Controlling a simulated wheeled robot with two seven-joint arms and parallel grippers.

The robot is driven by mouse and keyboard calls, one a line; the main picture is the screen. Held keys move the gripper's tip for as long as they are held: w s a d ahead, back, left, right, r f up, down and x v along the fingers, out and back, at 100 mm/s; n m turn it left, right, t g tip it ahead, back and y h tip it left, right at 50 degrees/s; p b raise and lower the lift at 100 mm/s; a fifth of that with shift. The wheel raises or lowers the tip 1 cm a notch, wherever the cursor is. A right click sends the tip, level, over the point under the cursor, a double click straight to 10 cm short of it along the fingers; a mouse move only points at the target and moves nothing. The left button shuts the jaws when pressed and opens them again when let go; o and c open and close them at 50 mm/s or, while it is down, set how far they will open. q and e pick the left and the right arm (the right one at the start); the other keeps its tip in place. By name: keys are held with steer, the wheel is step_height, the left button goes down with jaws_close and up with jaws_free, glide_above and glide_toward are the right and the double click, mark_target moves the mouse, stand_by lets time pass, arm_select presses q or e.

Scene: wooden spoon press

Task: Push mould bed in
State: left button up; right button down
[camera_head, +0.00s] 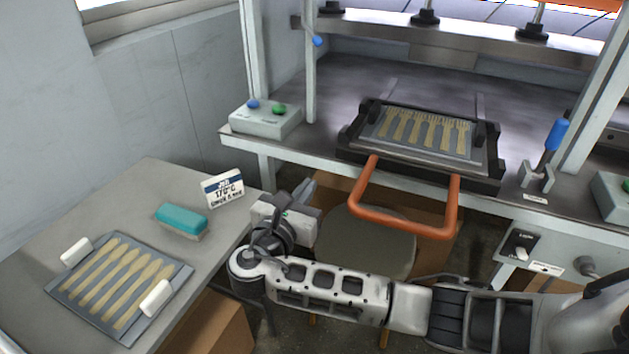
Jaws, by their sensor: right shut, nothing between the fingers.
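The mould bed (498,157) is a black-framed tray with several wooden spoons lying in it. It sits on the press table at the table's front edge. Its orange U-shaped handle (403,223) sticks out toward me, past the edge. My right gripper (304,192) is shut and empty. It is to the left of the handle, apart from it, near the right edge of the side table. My left gripper is not in view.
The metal press table (350,85) is clear behind the mould bed. A button box (265,121) stands left, a blue-handled lever (555,140) right. The side table (140,185) holds a spoon tray (62,287), a teal sponge (182,219) and a sign (223,188). A stool (370,243) stands below.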

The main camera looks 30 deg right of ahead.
mark_target(336, 148)
steer(key=x, duration=1.2)
steer(key=shift+w+d, duration=0.25)
